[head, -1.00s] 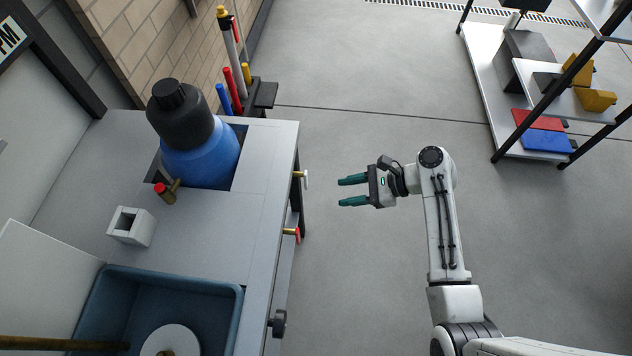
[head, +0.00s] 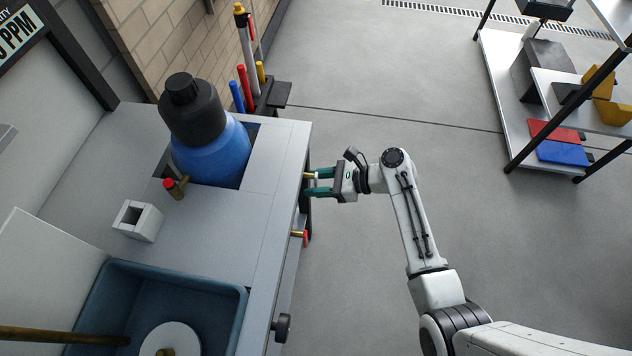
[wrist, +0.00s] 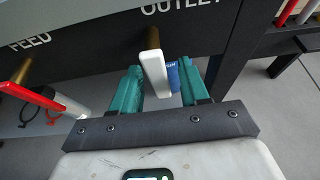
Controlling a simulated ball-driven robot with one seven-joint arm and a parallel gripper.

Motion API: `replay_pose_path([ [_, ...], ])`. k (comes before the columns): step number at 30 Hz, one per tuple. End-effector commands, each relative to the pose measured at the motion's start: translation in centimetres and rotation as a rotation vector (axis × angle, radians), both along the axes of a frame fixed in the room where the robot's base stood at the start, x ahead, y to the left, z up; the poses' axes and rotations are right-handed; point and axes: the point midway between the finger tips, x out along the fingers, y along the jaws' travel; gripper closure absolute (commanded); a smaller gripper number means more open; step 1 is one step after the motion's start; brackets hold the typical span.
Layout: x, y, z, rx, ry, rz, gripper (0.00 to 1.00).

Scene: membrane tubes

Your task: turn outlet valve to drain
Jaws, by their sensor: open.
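The outlet valve has a white lever handle (wrist: 155,75) on a brass stem, below the word OUTLET on the dark panel in the wrist view. The handle lies between my gripper's (wrist: 160,70) two green fingers, which are open. A gap shows on the left side; on the right a small blue piece (wrist: 173,77) sits between handle and finger, and I cannot tell if they touch. In the head view my gripper (head: 314,183) is at the bench's right edge, around the brass outlet stem (head: 310,175); the handle is mostly hidden there.
The feed valve (head: 300,235) with a red handle is close by on the same bench edge. The bench (head: 225,215) holds a blue tank (head: 212,155) and a blue basin (head: 240,300). A shelf rack (head: 510,120) stands at right; the floor between is clear.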

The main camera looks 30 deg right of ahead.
Motion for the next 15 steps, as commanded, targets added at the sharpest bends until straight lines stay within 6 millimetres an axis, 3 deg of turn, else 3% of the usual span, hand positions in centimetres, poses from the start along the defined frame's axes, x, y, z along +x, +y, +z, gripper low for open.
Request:
replay_pose_path([
  [9,0.14,0.22,-0.11,-0.001,0.001,0.0,0.55],
  [15,0.13,0.21,-0.1,-0.001,0.0,0.0,0.73],
])
